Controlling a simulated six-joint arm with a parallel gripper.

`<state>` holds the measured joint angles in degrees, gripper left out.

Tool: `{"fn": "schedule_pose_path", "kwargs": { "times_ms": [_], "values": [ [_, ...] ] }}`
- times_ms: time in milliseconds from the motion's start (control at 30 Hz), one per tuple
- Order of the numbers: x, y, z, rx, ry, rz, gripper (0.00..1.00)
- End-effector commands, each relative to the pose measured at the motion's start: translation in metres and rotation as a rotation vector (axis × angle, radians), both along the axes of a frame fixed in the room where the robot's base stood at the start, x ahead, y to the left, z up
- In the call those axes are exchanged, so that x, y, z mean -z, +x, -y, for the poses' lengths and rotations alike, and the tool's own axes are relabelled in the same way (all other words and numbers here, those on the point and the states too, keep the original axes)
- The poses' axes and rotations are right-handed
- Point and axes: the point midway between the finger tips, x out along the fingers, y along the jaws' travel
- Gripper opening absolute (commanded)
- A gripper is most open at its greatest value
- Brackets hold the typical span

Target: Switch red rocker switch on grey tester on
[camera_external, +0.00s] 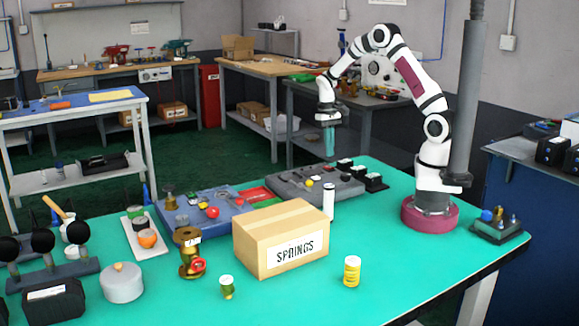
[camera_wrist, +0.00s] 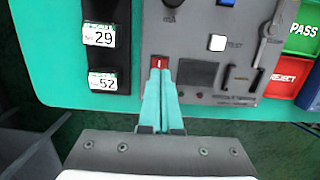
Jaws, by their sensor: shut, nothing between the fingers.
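The grey tester (camera_wrist: 200,100) fills the middle of the wrist view. It also shows on the green table in the external view (camera_external: 287,189), below and left of my gripper. The red rocker switch (camera_wrist: 159,62) is near the tester's left edge, with a small white mark on it. My gripper (camera_wrist: 162,73) has its teal fingers shut together and empty. The fingertips overlap the switch's lower part in the wrist view; I cannot tell whether they touch it. In the external view my gripper (camera_external: 330,155) points down over the tester's far side.
Black boxes labelled 29 (camera_wrist: 100,37) and 52 (camera_wrist: 102,81) lie left of the tester. A white TEST button (camera_wrist: 217,43) and a lever (camera_wrist: 270,45) are right of the switch. Green PASS (camera_wrist: 303,30) and red RESET (camera_wrist: 287,77) panels lie further right. A SPRINGS box (camera_external: 280,240) stands in front.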

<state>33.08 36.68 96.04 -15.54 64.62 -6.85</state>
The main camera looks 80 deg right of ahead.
Motion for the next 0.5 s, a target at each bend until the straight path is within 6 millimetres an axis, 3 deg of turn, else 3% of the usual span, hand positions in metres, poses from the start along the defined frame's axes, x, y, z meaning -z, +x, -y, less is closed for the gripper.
{"fn": "schedule_pose_path", "kwargs": {
  "times_ms": [200,500],
  "values": [
    [0.031,-0.003,-0.003,0.000,0.001,-0.001,0.00],
    [0.038,-0.004,-0.004,-0.001,-0.001,0.001,0.00]
  ]
}}
